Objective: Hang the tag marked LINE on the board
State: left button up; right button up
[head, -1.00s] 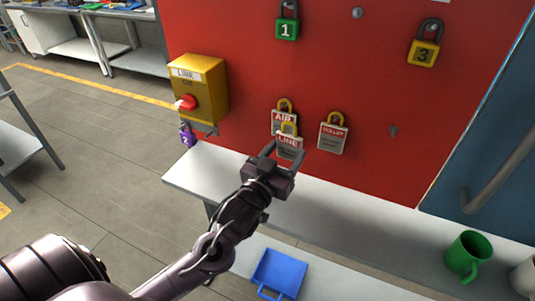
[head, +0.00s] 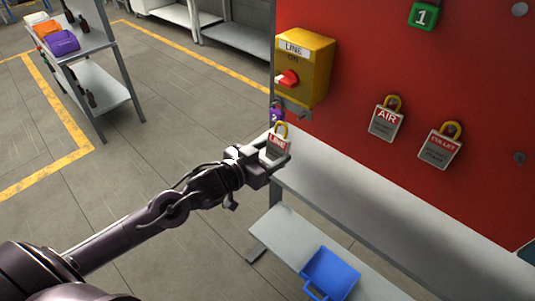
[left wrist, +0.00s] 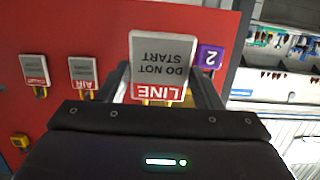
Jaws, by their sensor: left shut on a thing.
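The LINE tag (head: 277,147) is a grey and red tag with a yellow shackle. My left gripper (head: 279,156) is shut on it, just below the yellow switch box (head: 304,66) in the head view. In the left wrist view the tag (left wrist: 160,62) shows upside down between the fingers and reads DO NOT START. The red board (head: 385,55) lies to the right, with the AIR tag (head: 386,122) and another tag (head: 439,149) hanging on it. The left wrist view also shows the board (left wrist: 200,25). My right gripper is out of view.
A bare peg (head: 519,158) is at the board's right.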

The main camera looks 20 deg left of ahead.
aim_at(276, 149)
pick_arm(q)
jog(key=shift+b+x, duration=0.85)
jog(key=shift+x, duration=1)
jog(key=b+x, duration=0.1)
jog(key=x, duration=0.3)
jog(key=shift+w+d+b, duration=0.1)
jog(key=shift+w+b, duration=0.2)
jog(key=shift+w, duration=0.1)
jog(key=o, duration=1)
